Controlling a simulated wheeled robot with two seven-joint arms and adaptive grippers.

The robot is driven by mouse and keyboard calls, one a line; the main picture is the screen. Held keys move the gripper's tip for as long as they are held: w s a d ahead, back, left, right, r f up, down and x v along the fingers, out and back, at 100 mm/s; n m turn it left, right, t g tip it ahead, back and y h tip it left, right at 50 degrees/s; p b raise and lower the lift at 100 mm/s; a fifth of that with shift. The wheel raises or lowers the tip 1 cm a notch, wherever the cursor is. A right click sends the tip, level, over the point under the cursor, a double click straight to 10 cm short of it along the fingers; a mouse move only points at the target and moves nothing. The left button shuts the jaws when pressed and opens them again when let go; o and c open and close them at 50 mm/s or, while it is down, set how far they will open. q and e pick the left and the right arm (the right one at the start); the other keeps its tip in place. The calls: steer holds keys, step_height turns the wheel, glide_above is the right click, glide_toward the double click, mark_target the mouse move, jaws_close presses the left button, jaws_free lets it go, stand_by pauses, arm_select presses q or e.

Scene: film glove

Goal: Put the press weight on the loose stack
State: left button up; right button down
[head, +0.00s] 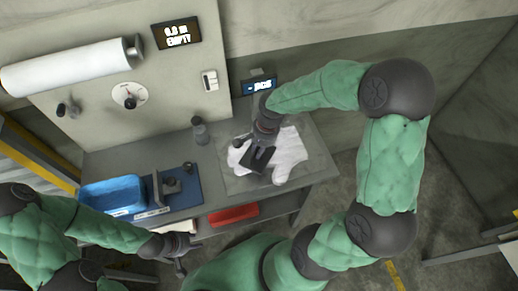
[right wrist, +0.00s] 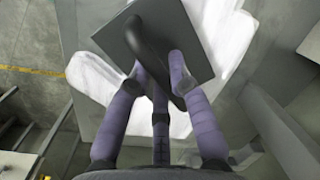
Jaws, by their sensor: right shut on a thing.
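The press weight is a dark grey square plate with a curved handle (head: 258,160). In the right wrist view the press weight (right wrist: 195,50) fills the upper middle. My right gripper (head: 264,143) is shut on its handle; it also shows in the right wrist view (right wrist: 160,78). The loose stack is a white, glove-shaped pile (head: 290,154) on the right of the table, also seen in the right wrist view (right wrist: 95,80). The weight is over the stack and hides part of it; I cannot tell whether they touch. My left gripper (head: 184,254) is empty and looks open, in front of the table.
A blue bin (head: 112,195) and a blue-based fixture (head: 180,190) stand on the table's left. A dark bottle (head: 199,130) stands near the back panel. A red tray (head: 234,215) sits below the tabletop. A white film roll (head: 70,68) hangs on the panel.

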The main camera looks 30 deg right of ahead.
mark_target(265, 155)
steer(key=shift+r, duration=0.1)
steer(key=shift+f, duration=0.3)
steer(key=shift+f+b, duration=0.1)
steer(key=shift+b, duration=0.25)
steer(key=c, duration=1.1)
jaws_free()
steer(key=shift+c, duration=0.2)
steer(key=shift+r+p, duration=0.55)
steer(key=shift+r, duration=0.05)
step_height(265, 155, up, 11)
steer(key=d+p, duration=0.1)
steer(key=d, duration=0.1)
steer(key=shift+s+r+p, duration=0.2)
steer(key=shift+s+p, duration=0.15)
steer(key=shift+s, duration=0.1)
